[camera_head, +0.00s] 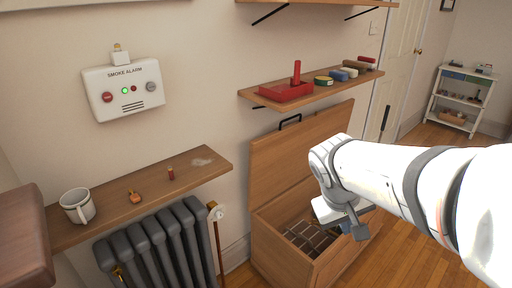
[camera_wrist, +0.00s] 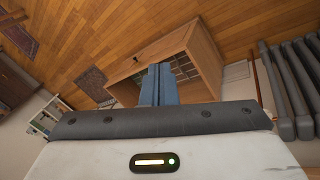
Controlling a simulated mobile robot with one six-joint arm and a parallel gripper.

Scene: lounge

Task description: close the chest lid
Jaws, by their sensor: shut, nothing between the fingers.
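The wooden chest (camera_head: 277,258) stands on the floor against the wall in the head view. Its lid (camera_head: 285,157) is open and stands up at the back, with a dark handle (camera_head: 290,121) on its top edge. A dark grid shows inside the box. My gripper (camera_head: 353,229) is in front of the lid and over the right part of the chest opening, hiding part of both. In the wrist view, the chest (camera_wrist: 206,62) lies beyond my gripper (camera_wrist: 160,68), whose blue fingers are together and empty. I cannot tell whether the gripper touches the chest.
A shelf (camera_head: 335,86) with a red tray (camera_head: 287,92) and small items hangs above the lid. A radiator (camera_head: 160,245) stands left of the chest, under a ledge (camera_head: 115,203) with a mug (camera_head: 77,206). Wooden floor (camera_head: 412,250) is open to the right.

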